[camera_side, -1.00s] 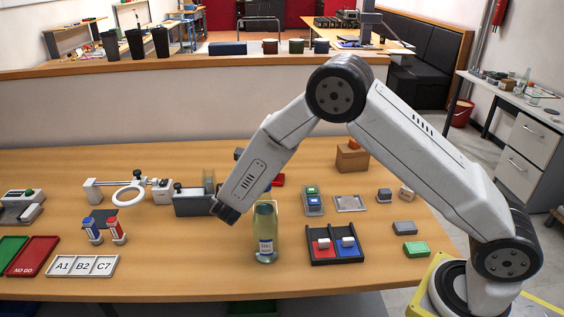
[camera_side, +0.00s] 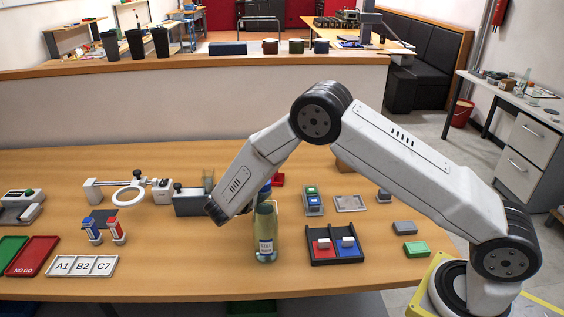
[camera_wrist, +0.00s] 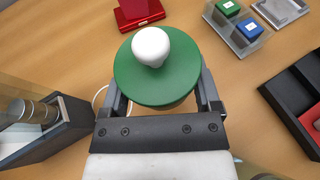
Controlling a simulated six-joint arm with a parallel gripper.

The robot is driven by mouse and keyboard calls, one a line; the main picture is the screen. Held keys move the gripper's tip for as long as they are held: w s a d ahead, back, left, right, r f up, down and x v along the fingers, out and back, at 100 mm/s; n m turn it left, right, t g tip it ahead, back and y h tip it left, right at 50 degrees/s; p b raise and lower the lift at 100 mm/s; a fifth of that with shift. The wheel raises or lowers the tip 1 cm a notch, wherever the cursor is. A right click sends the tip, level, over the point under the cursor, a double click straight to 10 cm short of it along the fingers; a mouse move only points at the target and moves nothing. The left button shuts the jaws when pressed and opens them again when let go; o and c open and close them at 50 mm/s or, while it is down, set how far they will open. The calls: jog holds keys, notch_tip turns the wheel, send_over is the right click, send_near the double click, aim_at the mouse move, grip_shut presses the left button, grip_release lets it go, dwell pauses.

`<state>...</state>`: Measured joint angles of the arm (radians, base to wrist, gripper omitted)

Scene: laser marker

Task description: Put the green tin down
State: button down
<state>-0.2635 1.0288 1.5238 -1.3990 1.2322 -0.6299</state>
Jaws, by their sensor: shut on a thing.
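The green tin (camera_wrist: 128,76) shows from above in the wrist view as a round green lid with a white knob (camera_wrist: 151,46). My gripper (camera_wrist: 160,88) is shut on it, with one finger on each side. The lid hides most of the tin's body and the finger ends. In the side view the wrist end of my arm hangs low over the table, behind the clear bottle (camera_side: 265,228). My fingers and the tin are not clearly visible there, and I cannot tell whether the tin touches the table.
A red stand (camera_wrist: 138,12) is beyond the tin. A clear tray (camera_wrist: 257,43) with green and blue blocks lies to the right, above a dark divided tray (camera_wrist: 284,88). A dark box (camera_wrist: 55,138) is on the left. Some bare wood shows around the tin.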

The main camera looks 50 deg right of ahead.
jog(key=shift+f, duration=2.05)
jog(key=shift+f, duration=1.85)
jog(key=shift+f, duration=0.15)
grip_release()
jog(key=v, duration=1.2)
jog(key=shift+r, duration=0.25)
jog(key=shift+d, duration=0.1)
